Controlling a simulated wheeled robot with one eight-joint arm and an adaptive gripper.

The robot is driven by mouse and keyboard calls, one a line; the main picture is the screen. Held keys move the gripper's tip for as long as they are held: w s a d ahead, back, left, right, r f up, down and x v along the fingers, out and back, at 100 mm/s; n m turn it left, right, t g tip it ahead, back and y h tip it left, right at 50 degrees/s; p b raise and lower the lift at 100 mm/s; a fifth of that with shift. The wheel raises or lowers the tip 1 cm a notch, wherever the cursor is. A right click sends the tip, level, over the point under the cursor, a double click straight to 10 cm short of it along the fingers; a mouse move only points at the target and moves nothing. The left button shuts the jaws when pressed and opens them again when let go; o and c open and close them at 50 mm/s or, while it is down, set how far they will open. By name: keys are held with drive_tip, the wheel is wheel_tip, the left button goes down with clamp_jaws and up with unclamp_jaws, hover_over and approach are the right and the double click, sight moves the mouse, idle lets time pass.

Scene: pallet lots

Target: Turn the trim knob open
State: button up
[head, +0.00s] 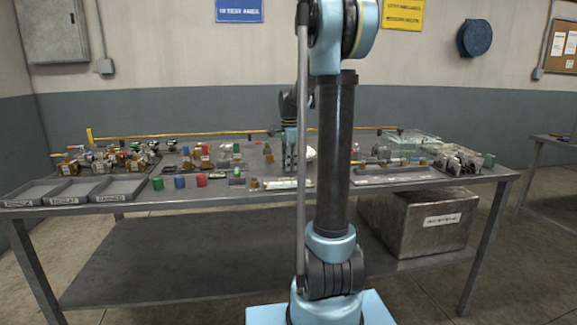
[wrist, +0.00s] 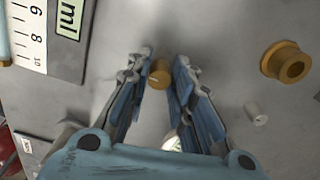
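My gripper (wrist: 163,58) points down at the grey tabletop in the wrist view. Its two fingers are apart. A small brass cylinder (wrist: 159,75) with a pale line on its top lies between the fingertips, close to the left finger, with a gap to the right finger. It may be the trim knob; I cannot tell for sure. In the head view my gripper (head: 290,158) is over the middle of the table, partly hidden by my arm, and the brass cylinder cannot be made out there.
A larger brass ring-shaped part (wrist: 286,62) and a small white cylinder (wrist: 255,113) stand to the right. A marked scale plate (wrist: 62,38) lies at upper left. The table (head: 140,204) holds several fittings, coloured caps and grey trays (head: 80,189); a box (head: 420,222) sits below.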

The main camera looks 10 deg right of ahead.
clamp_jaws()
